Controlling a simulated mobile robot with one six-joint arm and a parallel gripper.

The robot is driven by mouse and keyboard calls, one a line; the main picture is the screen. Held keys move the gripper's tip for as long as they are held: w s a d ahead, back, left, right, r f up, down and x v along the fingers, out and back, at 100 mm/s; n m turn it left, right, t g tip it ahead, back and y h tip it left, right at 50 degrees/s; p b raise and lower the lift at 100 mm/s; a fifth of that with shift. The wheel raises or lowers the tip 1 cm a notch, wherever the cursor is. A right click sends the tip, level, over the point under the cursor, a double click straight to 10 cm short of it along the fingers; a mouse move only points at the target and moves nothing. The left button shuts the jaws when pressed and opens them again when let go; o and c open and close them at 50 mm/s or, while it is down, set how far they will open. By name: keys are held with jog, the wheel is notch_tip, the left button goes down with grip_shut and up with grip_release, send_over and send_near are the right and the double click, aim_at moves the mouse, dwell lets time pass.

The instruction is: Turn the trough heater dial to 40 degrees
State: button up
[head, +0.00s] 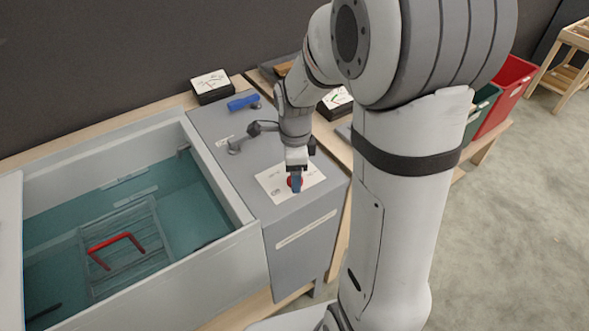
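The trough (243,243) stands at the left, open at the top, with blue-green liquid inside. A grey cabinet (222,122) adjoins its right side. On the cabinet's top is a white panel (312,178) with small markings too small to read.
A red bent form (117,245) lies on a rack in the trough. A blue-handled tool (243,102) and a dark box (211,88) sit behind the cabinet's front. Red (505,92) and green (480,110) bins stand at the right. Open floor lies at the right.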

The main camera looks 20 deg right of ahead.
jog(key=shift+r, duration=0.1)
notch_tip(320, 180, up, 8)
jog(key=shift+f, duration=0.2)
dwell(0.6)
jog(key=s+r+n+t+p, duration=0.1)
jog(key=s+r+n, duration=0.3)
jog(key=s+n, duration=1)
jog(key=n+t, duration=0.1)
jog(key=n, duration=0.5)
jog(key=shift+s+t, duration=0.3)
jog(key=shift+c, duration=0.6)
